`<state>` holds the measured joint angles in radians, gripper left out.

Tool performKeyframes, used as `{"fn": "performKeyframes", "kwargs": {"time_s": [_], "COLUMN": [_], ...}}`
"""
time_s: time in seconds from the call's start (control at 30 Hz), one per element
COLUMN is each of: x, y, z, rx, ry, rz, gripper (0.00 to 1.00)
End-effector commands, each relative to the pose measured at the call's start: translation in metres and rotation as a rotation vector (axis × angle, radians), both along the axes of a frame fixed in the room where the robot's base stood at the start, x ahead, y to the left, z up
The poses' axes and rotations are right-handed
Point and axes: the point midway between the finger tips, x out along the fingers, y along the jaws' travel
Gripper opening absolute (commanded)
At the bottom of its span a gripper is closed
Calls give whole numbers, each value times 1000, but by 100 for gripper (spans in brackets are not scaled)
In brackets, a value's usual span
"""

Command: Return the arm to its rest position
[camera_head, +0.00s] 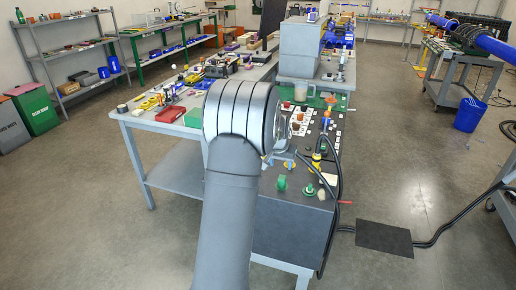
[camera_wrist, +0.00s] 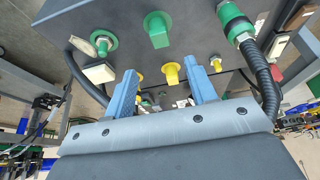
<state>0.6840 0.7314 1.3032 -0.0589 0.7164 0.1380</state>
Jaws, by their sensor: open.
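My gripper (camera_wrist: 162,66) shows in the wrist view with its two blue-grey fingers apart and nothing between them. It faces a dark grey control box (camera_wrist: 200,30) with green and yellow fittings. A green knob (camera_wrist: 157,30) and a yellow knob (camera_wrist: 171,73) lie beyond the fingertips. I cannot tell the gap between fingers and box. In the head view my arm reaches up over the front of the dark box (camera_head: 290,225), hiding part of it; the gripper end is largely hidden behind my wrist.
Black cables run from the box to the floor near a dark floor plate (camera_head: 384,238). A grey workbench (camera_head: 170,127) with tools and a red tray (camera_head: 170,114) stands behind left. A clear jug (camera_head: 300,91) stands behind the box. A blue bin (camera_head: 469,114) is at right. Floor at left is open.

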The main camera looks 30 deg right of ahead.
Motion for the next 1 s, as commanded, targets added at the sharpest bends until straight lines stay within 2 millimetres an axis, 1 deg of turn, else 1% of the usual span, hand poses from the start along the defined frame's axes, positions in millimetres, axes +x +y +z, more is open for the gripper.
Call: {"fn": "performKeyframes", "kwargs": {"time_s": [0.17,0.6,0.77,0.9,1.0], "x": [4,25,32,33,32], "y": [-4,-25,-32,-33,-33], "z": [-16,-89,-114,-89,-79], "rx": [1,1,1,-3,-1], "ry": [3,3,3,-3,-2], "rz": [0,0,0,-1,-1], "gripper": [51,51,51,51,51]}}
